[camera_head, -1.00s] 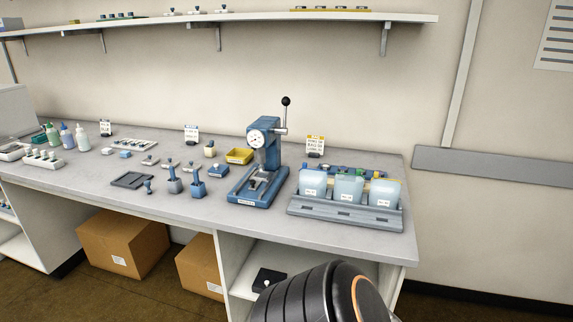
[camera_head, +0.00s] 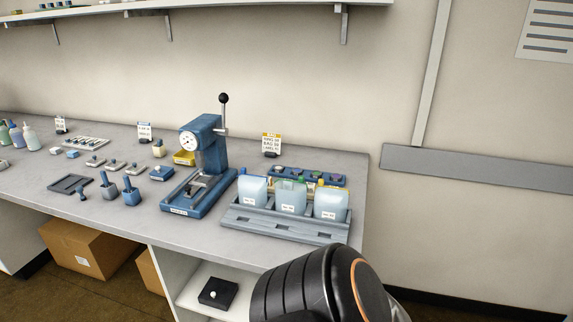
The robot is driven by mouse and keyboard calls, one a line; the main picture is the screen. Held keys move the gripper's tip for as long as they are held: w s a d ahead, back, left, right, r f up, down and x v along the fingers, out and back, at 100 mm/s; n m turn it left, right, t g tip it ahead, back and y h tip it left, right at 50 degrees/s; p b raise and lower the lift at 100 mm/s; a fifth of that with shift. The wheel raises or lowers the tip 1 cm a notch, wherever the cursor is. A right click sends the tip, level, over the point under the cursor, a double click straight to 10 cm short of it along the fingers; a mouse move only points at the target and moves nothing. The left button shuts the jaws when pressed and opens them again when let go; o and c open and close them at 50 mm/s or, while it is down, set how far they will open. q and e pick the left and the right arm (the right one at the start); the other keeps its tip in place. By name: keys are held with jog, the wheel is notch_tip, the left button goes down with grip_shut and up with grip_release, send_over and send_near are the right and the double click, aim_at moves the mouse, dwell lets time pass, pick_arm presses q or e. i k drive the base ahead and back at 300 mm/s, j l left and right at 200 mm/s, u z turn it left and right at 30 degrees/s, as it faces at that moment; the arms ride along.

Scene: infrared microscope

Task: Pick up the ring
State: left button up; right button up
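I cannot make out a ring for certain; the small parts on the bench are too small to tell apart. Several small grey pieces (camera_head: 115,163) lie in a row left of the blue hand press (camera_head: 203,160). One of my arms shows as a black link with an orange band at the bottom right. Neither gripper is in view.
A grey rack (camera_head: 285,226) with three pale containers stands at the bench's right end. A yellow tray (camera_head: 184,157) is partly hidden by the press. A dark flat tray (camera_head: 71,184) lies at the left. The bench's front strip (camera_head: 140,222) is clear.

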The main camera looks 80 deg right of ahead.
aim_at(296, 171)
jog(key=k+l, duration=0.4)
jog(key=l, duration=0.15)
jog(key=k+l, duration=0.45)
jog(key=l, duration=0.15)
jog(key=k+l, duration=0.4)
jog(key=l, duration=0.15)
jog(key=k+l, duration=0.4)
jog(key=l, duration=0.2)
